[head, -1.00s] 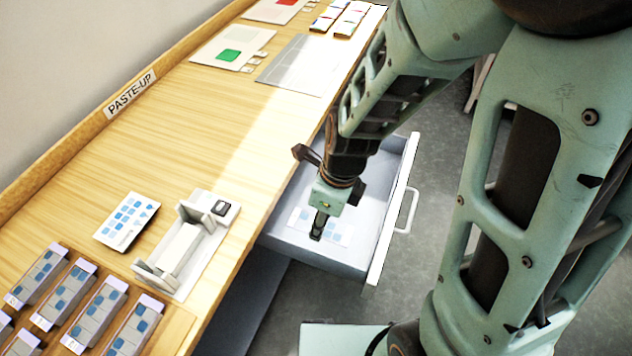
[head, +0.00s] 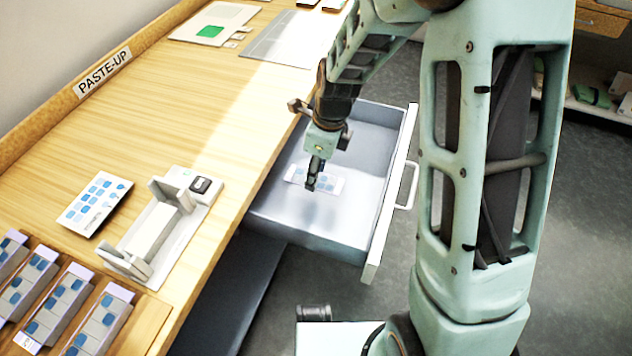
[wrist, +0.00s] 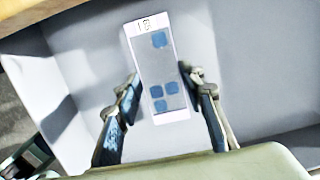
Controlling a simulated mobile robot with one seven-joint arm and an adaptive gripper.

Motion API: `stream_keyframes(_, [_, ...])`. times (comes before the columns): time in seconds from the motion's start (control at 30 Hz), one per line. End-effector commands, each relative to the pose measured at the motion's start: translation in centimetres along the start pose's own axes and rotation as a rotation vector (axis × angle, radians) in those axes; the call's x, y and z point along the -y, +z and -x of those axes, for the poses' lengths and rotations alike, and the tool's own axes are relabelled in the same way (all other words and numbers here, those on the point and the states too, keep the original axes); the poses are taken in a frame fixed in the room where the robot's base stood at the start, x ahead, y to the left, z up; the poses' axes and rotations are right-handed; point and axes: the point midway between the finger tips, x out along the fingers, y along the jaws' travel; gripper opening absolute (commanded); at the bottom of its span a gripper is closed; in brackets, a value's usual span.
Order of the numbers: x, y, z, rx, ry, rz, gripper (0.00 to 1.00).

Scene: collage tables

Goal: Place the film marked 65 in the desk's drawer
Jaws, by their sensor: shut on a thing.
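A white-edged film strip with blue frames (head: 329,184) is at my gripper (head: 312,184), within the outline of the open desk drawer (head: 290,225). In the wrist view the film (wrist: 163,75) lies between the two fingers of my gripper (wrist: 160,85), which are shut on it. Its end label is too blurred to read surely. The grey drawer (wrist: 255,90) shows below and around the film. I cannot tell whether the film touches the drawer floor. The drawer holds nothing else that I can see.
On the desk (head: 190,120) stand a grey splicer-like holder (head: 155,235), a card with blue pictures (head: 95,203) and several other film strips (head: 60,300). The drawer's front panel and handle (head: 408,185) stick out over the floor.

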Motion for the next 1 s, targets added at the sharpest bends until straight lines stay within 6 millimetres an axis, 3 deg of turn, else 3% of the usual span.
stream_keyframes(0.03, [-0.1,-0.2,-1.3,-0.001,0.003,0.000,0.20])
stream_keyframes(0.13, [-0.1,-0.4,-2.4,0.000,0.001,-0.001,0.20])
stream_keyframes(0.6, [-0.1,-0.5,-2.9,-0.001,0.001,0.001,0.20])
stream_keyframes(0.63, [-0.1,-0.5,-2.8,0.000,0.001,0.001,0.40])
stream_keyframes(0.77, [-0.1,-0.5,-2.8,-0.001,0.001,0.000,0.54])
stream_keyframes(1.0, [-0.1,-0.5,-2.8,-0.001,0.001,0.000,0.54])
